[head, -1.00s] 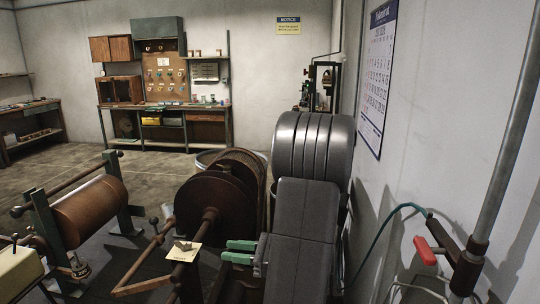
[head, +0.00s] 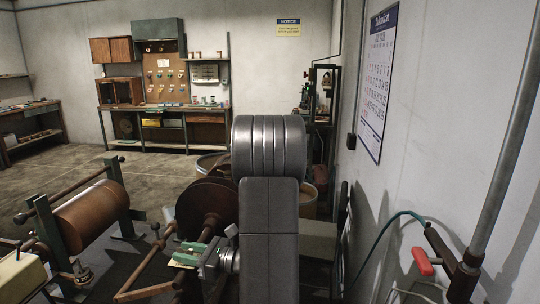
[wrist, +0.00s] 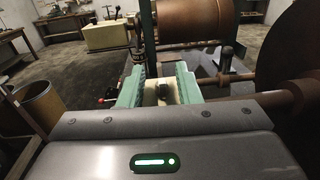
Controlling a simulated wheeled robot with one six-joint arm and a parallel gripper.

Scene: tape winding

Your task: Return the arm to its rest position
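My arm, a dark grey segmented body, rises at the centre of the head view and bends down. My gripper (head: 182,254) sits at its lower left, its two green fingers pointing left over the winding machine's crank area. In the wrist view my gripper (wrist: 158,82) has its green fingers apart. A cream patch (wrist: 161,92) shows between them, perhaps the paper tag beyond; I see nothing clearly held.
A dark round reel (head: 205,207) stands close behind my gripper. A copper-brown roll (head: 92,214) in a green frame stands at left. The wall with a calendar (head: 377,82) and a red-handled tool (head: 423,262) are at right. Open floor lies behind.

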